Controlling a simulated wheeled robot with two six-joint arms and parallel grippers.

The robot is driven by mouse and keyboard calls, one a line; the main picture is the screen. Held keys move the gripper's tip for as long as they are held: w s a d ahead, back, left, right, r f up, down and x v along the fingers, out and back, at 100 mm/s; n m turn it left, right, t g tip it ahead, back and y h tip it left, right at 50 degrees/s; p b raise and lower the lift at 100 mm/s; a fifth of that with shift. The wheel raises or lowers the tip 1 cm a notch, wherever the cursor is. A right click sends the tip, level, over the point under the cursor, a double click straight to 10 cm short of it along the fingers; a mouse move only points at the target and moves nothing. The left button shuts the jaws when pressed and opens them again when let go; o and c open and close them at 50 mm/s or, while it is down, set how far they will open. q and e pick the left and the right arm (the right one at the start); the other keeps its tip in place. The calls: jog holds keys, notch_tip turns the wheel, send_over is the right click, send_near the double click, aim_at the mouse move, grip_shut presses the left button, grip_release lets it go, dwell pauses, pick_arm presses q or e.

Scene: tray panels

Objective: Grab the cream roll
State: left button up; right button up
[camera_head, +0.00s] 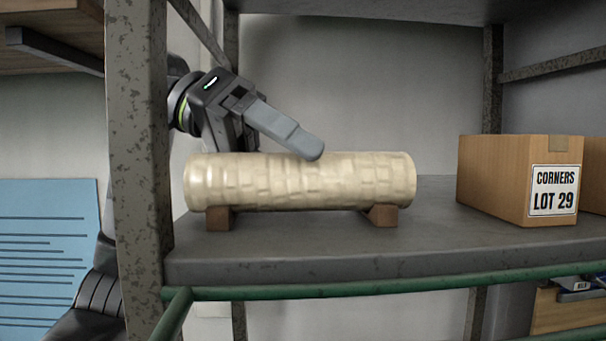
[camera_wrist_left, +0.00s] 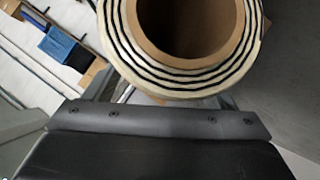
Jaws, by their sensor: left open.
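The cream roll (camera_head: 300,182) lies on its side across two brown blocks on the grey shelf, its surface patterned like brickwork. In the left wrist view its round end (camera_wrist_left: 187,82) shows dark spiral layers around a brown cardboard core. My left gripper (camera_head: 305,147) is open and reaches in from the left behind the shelf post. One grey finger slants down over the top of the roll near its middle; the other finger is mostly hidden. I cannot tell whether the visible finger touches the roll. My right gripper is in neither view.
A rusty grey shelf post (camera_head: 139,130) stands left of the roll, close to my left arm. A cardboard box labelled CORNERS LOT 29 (camera_head: 492,180) sits on the right. A green rail (camera_head: 380,287) runs below the shelf (camera_head: 330,262). The shelf between roll and box is clear.

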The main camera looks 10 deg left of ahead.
pick_arm(q)
jog(key=shift+a, duration=0.15)
jog(key=c, duration=1.2)
jog(key=shift+c, duration=0.9)
jog(key=shift+r, duration=0.15)
